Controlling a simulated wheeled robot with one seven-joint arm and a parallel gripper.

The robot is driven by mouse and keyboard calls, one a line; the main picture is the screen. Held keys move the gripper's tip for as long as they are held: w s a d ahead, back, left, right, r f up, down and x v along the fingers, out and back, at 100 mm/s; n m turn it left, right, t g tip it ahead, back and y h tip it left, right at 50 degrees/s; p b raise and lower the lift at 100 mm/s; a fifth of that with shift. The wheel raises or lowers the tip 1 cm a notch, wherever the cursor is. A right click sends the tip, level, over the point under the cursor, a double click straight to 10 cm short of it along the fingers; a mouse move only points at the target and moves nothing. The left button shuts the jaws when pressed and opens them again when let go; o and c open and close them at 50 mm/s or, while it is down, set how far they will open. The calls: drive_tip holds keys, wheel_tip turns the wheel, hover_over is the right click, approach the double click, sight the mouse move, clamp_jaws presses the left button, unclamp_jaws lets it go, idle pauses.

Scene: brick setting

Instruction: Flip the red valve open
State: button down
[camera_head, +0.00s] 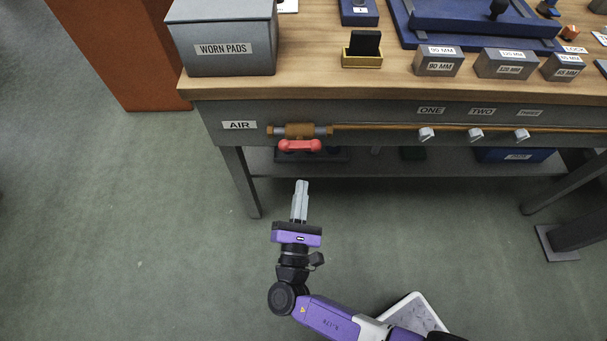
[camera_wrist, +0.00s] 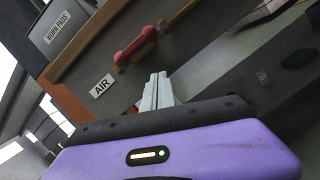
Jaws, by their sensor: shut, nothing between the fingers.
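The red valve handle (camera_head: 299,146) sits on a brass valve body (camera_head: 299,130) on the bench's front panel, right of the AIR label (camera_head: 239,125). In the head view the handle lies across, along the line of the pipe. My gripper (camera_head: 301,183) is shut and empty, in front of the bench and below the handle in the picture, with a gap between them. In the wrist view the red handle (camera_wrist: 134,46) is ahead of the shut fingertips (camera_wrist: 158,76), apart from them. The valve's stem is hidden behind the handle.
A brass pipe (camera_head: 385,126) runs right from the valve to small white taps (camera_head: 426,134) marked ONE, TWO and another. A grey WORN PADS box (camera_head: 222,52) stands on the bench top above. A lower shelf (camera_head: 345,168) lies under the panel. The floor left is clear.

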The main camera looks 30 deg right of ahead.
drive_tip(key=shift+v, duration=2.4)
